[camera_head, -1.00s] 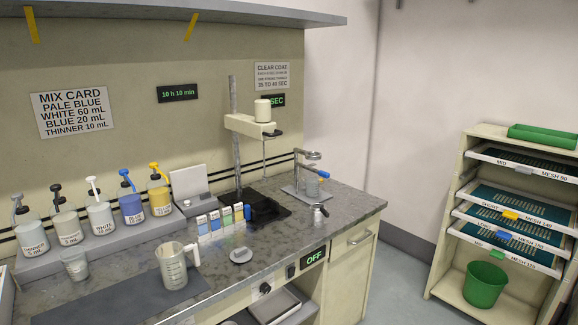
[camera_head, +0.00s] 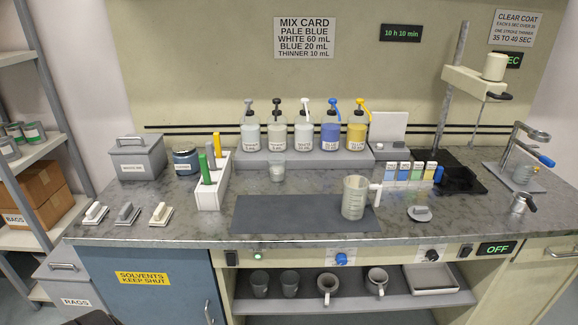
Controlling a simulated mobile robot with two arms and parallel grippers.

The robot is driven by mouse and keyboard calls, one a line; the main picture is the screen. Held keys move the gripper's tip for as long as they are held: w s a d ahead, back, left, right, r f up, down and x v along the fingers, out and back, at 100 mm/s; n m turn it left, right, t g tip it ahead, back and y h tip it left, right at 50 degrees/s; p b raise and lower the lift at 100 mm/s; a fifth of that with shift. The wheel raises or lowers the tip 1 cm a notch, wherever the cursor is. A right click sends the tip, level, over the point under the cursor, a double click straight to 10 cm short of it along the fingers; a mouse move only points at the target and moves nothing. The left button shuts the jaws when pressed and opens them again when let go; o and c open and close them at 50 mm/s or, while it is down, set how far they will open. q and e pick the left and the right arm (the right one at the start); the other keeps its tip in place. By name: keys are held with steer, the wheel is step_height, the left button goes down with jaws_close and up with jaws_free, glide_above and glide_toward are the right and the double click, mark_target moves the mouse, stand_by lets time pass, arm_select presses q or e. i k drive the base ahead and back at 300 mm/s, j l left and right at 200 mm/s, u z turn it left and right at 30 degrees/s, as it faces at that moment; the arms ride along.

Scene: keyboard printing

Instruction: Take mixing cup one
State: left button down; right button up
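Which cup is mixing cup one cannot be told, as no cup shows a readable label. A clear measuring cup with a handle (camera_head: 354,198) stands upright on the counter at the right end of the dark mat (camera_head: 290,214). A small clear cup (camera_head: 277,173) stands behind the mat, in front of the bottles. Two dark grey cups (camera_head: 259,283) (camera_head: 290,283) stand on the shelf below the counter. Two handled cups (camera_head: 327,288) (camera_head: 377,281) stand to their right on that shelf.
Pump bottles (camera_head: 303,133) line a grey riser at the back. A white holder (camera_head: 212,190) with coloured tools stands left of the mat. A mixer stand (camera_head: 475,82) and small metal pot (camera_head: 523,203) are at the right. The mat's left and middle are clear.

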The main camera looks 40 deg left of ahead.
mark_target(276, 161)
steer(key=u, duration=1.35)
steer(key=i+j, duration=0.35)
steer(key=i+j+u, duration=0.1)
steer(key=i+j, duration=0.25)
steer(key=j, duration=0.2)
